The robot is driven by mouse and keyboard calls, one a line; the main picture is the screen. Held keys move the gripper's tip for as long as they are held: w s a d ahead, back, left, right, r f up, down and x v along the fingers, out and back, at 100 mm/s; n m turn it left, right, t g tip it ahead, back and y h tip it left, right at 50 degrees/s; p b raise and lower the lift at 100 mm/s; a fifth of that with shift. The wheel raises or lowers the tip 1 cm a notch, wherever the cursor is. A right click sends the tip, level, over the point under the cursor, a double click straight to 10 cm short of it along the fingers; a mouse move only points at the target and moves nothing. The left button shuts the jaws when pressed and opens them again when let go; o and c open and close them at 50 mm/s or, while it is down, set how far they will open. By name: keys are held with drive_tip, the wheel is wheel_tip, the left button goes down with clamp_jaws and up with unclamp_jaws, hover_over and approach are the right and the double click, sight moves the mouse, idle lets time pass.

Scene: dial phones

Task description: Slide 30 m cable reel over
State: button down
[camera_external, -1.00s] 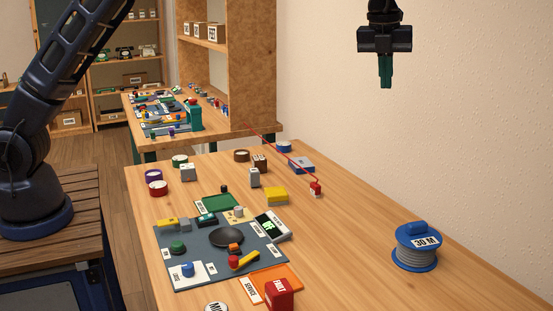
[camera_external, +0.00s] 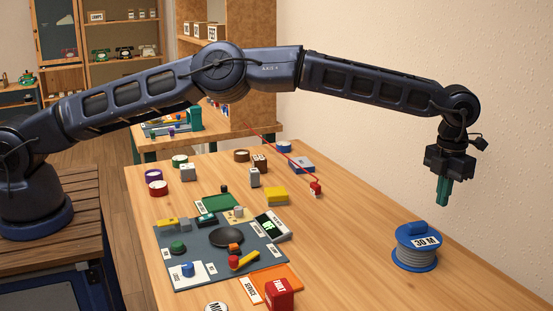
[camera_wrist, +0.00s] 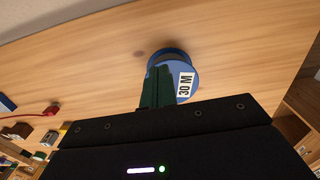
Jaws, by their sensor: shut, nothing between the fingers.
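The 30 m cable reel (camera_external: 415,256) stands upright near the right edge of the wooden table. It has blue flanges, grey cable, a blue block on top and a white "30 M" label. My gripper (camera_external: 443,203) hangs above and a little to the right of the reel in the external view, its green fingers pointing down, shut and empty. In the wrist view the reel (camera_wrist: 184,78) shows beyond the green fingers (camera_wrist: 157,88), which hide its left part. I cannot tell the exact gap, but the fingers look clear of the reel.
A grey work mat (camera_external: 205,265) with a black dish and several small parts lies left of the reel. An orange tray (camera_external: 290,275) and a red block (camera_external: 280,294) sit nearer the reel. A red cable end (camera_external: 316,188) lies farther back. Table around the reel is bare.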

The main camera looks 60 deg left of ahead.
sight(436, 235)
drive_tip(key=shift+d+f, duration=0.15)
drive_tip(key=shift+f, duration=5.35)
drive_tip(key=s, duration=2)
drive_tip(key=shift+s, duration=0.2)
drive_tip(key=shift+r, duration=0.1)
wheel_tip(436, 235, up, 10)
